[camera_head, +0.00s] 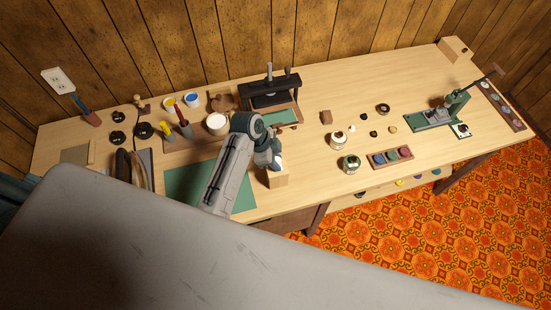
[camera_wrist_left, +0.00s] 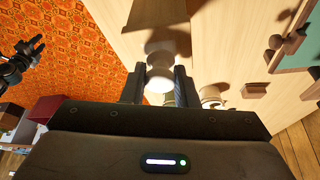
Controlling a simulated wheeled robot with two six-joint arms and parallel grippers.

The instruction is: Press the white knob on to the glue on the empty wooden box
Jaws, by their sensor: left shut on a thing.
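The white knob (camera_wrist_left: 160,77) is held between the two fingers of my left gripper (camera_wrist_left: 160,88) in the left wrist view. In the head view my left gripper (camera_head: 276,162) is over the pale wooden box (camera_head: 278,180) near the table's front edge, and the knob is mostly hidden there. I cannot tell whether the knob touches the box. The glue is hidden. A dark gripper, apparently my right one (camera_wrist_left: 38,44), shows at the left of the wrist view, away from the box, with its fingers apart and empty.
A green mat (camera_head: 183,184) lies left of the box. A black press (camera_head: 268,92) stands behind it. Small jars (camera_head: 337,141) and a tray of colored pots (camera_head: 391,158) stand to the right. Another wooden box (camera_head: 453,48) is at the far right back.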

